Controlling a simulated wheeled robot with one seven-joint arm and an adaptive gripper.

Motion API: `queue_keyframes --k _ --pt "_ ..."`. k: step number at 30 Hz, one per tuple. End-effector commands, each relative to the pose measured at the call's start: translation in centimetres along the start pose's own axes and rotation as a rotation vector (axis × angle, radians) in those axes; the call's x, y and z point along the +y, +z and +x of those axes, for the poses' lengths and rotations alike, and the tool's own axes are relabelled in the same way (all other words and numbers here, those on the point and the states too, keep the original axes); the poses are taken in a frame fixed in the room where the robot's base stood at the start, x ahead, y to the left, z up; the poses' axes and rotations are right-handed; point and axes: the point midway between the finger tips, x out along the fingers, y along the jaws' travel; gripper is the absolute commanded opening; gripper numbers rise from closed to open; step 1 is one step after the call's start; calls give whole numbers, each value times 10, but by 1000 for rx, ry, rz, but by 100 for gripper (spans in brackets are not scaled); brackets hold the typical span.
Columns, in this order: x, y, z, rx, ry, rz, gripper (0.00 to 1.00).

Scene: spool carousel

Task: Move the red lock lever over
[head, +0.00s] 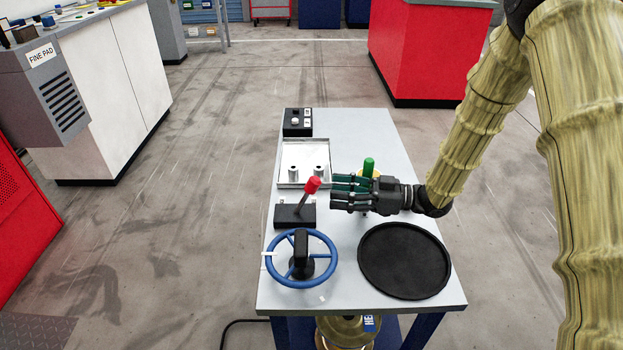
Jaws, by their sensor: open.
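The red lock lever (312,185) has a red knob on a dark shaft. It rises from a black base (295,215) on the left side of the grey table and leans to the upper right. My gripper (338,192) is open, just right of the red knob, with its fingers pointing left toward it. A small gap seems to show between fingers and knob; contact cannot be told for sure. A green upright piece (369,166) stands behind my gripper, and its lower part is hidden by the hand.
A blue handwheel (332,272) stands in front of the lever, with a round black tray (404,262) to its right. A metal tray (302,149) with silver cylinders and a black button box (297,122) lie behind. The table's (370,128) far right is clear.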

Motion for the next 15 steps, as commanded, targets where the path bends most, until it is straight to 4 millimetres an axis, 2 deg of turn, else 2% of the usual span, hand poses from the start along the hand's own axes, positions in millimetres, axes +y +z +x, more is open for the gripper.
queue_keyframes --k 15 --pt "0 1 58 0 1 -1 50"
